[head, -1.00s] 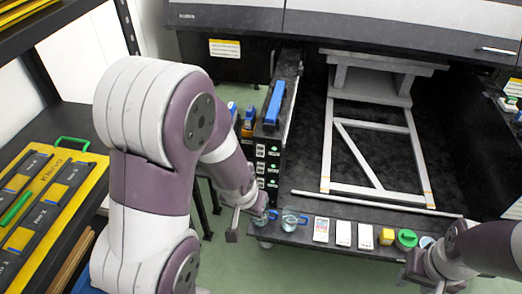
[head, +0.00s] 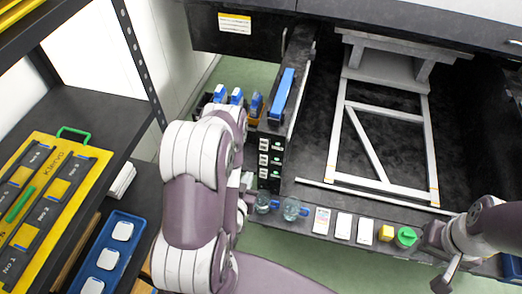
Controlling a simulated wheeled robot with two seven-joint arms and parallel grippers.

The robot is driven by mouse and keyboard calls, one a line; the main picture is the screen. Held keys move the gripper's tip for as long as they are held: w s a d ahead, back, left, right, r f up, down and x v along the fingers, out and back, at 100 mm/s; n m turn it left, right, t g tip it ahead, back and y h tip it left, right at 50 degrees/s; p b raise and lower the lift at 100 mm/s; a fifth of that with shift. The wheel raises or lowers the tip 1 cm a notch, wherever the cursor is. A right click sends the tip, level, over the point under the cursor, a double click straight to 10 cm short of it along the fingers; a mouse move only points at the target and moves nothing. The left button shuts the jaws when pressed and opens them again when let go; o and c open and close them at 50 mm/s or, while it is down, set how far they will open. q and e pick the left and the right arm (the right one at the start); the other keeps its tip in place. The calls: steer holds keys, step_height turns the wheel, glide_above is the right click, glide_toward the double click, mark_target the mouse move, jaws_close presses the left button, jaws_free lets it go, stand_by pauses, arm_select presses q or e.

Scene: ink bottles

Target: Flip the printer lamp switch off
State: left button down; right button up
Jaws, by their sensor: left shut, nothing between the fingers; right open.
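A narrow black panel (head: 264,160) with a column of small white squares and green marks stands at the left end of the printer bed. I cannot tell which part of it, if any, is the lamp switch. My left gripper (head: 247,181) is shut and empty, close to the panel's left side and partly hidden by my own arm. Whether it touches the panel is unclear. My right gripper (head: 446,273) is open and empty at the lower right, in front of the printer's front ledge.
The front ledge (head: 378,252) holds clear cups (head: 291,208), white cards (head: 343,226), a yellow block (head: 386,233) and a green round item (head: 405,237). A long blue item (head: 283,93) lies above the panel. A shelf with a yellow board (head: 84,200) and a blue tray (head: 128,217) is at left.

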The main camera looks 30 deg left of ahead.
mark_target(262, 148)
arm_select(q)
steer(key=shift+w, duration=0.1)
steer(key=p+x, duration=0.2)
steer(key=x, duration=1.2)
